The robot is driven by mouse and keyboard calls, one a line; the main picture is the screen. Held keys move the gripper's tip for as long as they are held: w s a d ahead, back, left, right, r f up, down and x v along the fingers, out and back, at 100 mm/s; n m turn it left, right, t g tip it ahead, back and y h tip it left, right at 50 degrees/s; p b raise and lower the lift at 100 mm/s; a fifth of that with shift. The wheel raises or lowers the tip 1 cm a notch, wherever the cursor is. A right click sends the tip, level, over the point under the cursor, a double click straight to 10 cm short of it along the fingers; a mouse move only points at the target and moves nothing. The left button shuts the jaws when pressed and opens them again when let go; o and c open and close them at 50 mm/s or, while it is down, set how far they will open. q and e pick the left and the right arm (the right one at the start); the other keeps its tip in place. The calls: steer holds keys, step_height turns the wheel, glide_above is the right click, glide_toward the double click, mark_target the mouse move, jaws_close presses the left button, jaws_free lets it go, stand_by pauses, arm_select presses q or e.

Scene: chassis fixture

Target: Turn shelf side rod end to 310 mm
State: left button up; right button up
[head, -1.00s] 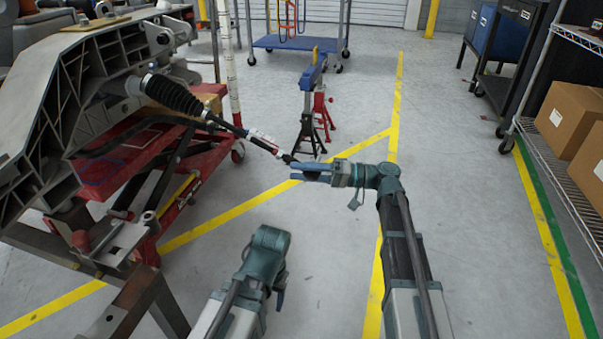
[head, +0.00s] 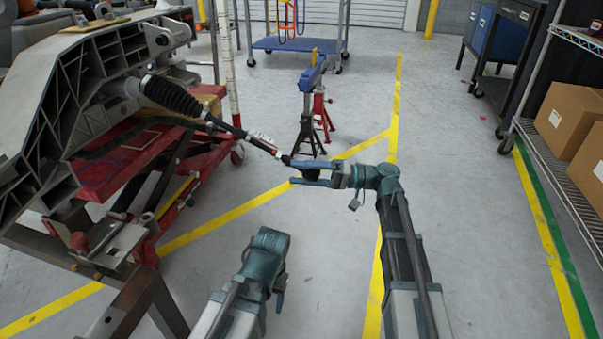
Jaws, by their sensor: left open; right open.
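The shelf side rod runs from a black ribbed boot (head: 173,95) on the chassis fixture down to the right. A white and red section (head: 262,138) sits near its outer end. The rod end (head: 285,158) is dark and lies at the tips of my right gripper (head: 304,172). The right gripper's blue fingers are apart, with a dark part between them; I cannot tell whether they touch it. My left gripper (head: 268,245) is low in the view, away from the rod; its fingers are mostly hidden behind its wrist. No length reading is legible.
The grey cast chassis (head: 50,75) stands at left, beside a red lift cart (head: 125,160). Axle stands (head: 308,130) stand beyond the rod end. A shelf with cardboard boxes (head: 568,118) is at right. The floor between is clear.

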steer(key=d+f+b, duration=0.1)
steer(key=d, duration=1.2)
steer(key=shift+s+d, duration=0.4)
steer(key=shift+s, duration=0.05)
